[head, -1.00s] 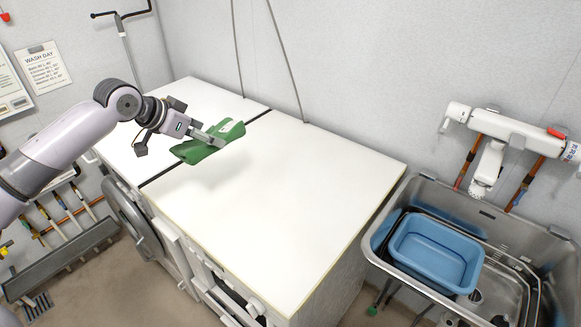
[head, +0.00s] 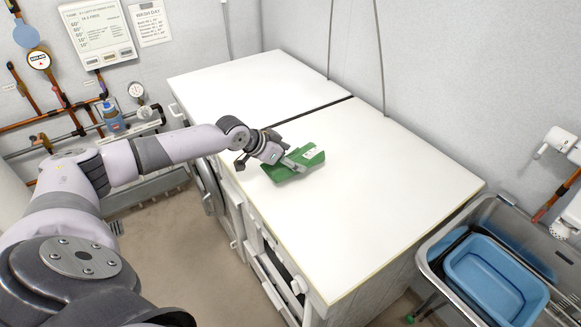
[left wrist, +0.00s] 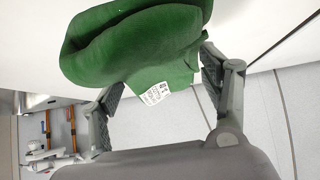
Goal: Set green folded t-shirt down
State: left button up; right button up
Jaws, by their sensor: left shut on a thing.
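The green folded t-shirt (head: 293,166) is held by my left gripper (head: 288,159) over the white worktop (head: 370,185), just on the near side of the dark seam. It is low over the top; I cannot tell whether it touches. In the left wrist view the green folded t-shirt (left wrist: 140,40) sits between the two fingers of my left gripper (left wrist: 160,82), with a white printed label (left wrist: 155,93) on it. The fingers are closed on its sides. My right gripper is not in view.
The worktop around the shirt is clear. A metal sink (head: 435,243) with a blue basin (head: 490,275) stands at the right. Two thin cords (head: 380,60) hang by the back wall. Pipes and gauges line the left wall.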

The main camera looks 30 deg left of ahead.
pick_arm(q)
notch_tip(320, 180, down, 4)
jog(key=shift+f, duration=0.1)
jog(key=shift+f, duration=0.1)
jog(key=o, duration=1.2)
jog(key=shift+o, duration=0.2)
